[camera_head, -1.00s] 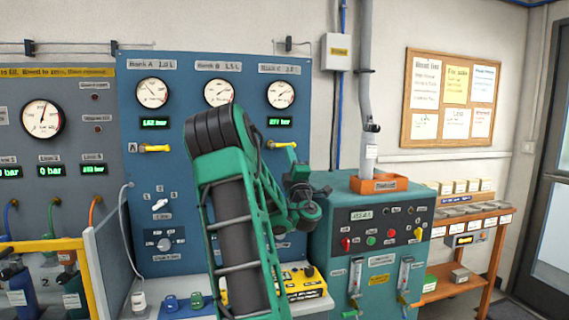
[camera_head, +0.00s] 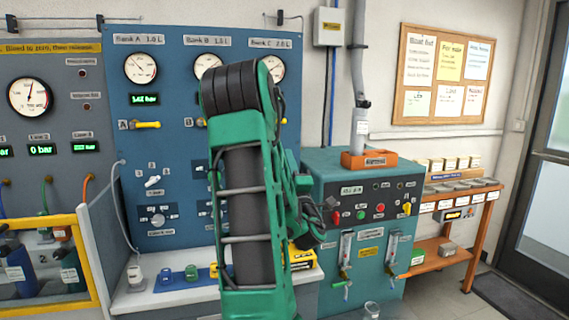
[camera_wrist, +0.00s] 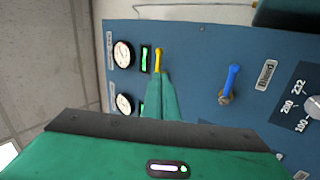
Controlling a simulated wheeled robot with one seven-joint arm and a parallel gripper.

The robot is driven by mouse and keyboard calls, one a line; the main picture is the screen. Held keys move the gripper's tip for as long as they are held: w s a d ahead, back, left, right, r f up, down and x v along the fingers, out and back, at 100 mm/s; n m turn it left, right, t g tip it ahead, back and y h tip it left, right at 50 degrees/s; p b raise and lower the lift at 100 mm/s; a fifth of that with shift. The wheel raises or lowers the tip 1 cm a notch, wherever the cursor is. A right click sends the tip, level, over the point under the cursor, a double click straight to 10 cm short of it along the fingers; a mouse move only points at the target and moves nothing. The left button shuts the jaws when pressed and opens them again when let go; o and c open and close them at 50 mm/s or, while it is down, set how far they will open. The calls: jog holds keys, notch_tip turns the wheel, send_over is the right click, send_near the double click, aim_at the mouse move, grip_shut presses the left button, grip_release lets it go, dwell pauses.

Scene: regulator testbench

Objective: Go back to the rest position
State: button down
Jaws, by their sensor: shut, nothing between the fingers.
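My gripper (camera_wrist: 163,76) shows in the wrist view as two green fingers pressed together, with nothing between them. In that view its tips overlap the blue panel close to a yellow handle (camera_wrist: 158,60); I cannot tell the distance. In the head view my green and black arm stands raised in front of the blue panel (camera_head: 120,105), its elbow high. The wrist end is at the right of the arm, in front of the teal bench unit's left side; the fingertips are not clear there. The arm hides most of the Bank C area.
The teal test unit (camera_head: 340,170) with an orange tray (camera_head: 368,160) stands right of my arm. A pale bench (camera_head: 165,297) runs below the panel. A yellow rail (camera_head: 45,246) is at the left. An orange shelf (camera_head: 447,250) and a door stand at right, with some open floor.

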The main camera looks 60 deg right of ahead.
jog(key=shift+s+a+f, duration=0.15)
jog(key=shift+s+a, duration=0.05)
jog(key=shift+d, duration=0.1)
notch_tip(320, 180, down, 8)
jog(key=w+d+m+g+y, duration=0.1)
jog(key=w+m+g+y, duration=0.1)
jog(key=m+g, duration=0.8)
jog(key=w+a+f+m+y, duration=0.35)
jog(key=a+f+y, duration=0.35)
jog(key=a+f, duration=0.25)
jog(key=s+a+f+g+y, duration=0.1)
jog(key=s+a+g+y, duration=0.1)
jog(key=a, duration=0.8)
jog(key=s+a+f+g+y, duration=0.1)
jog(key=s+a+y, duration=0.4)
jog(key=a, duration=0.5)
jog(key=s+a+f+g+y, duration=0.1)
jog(key=s+a+g+y, duration=0.1)
jog(key=a, duration=0.8)
jog(key=shift+s+f+g+y, duration=0.35)
jog(key=shift+s+g+y, duration=0.05)
jog(key=shift+s+y, duration=0.3)
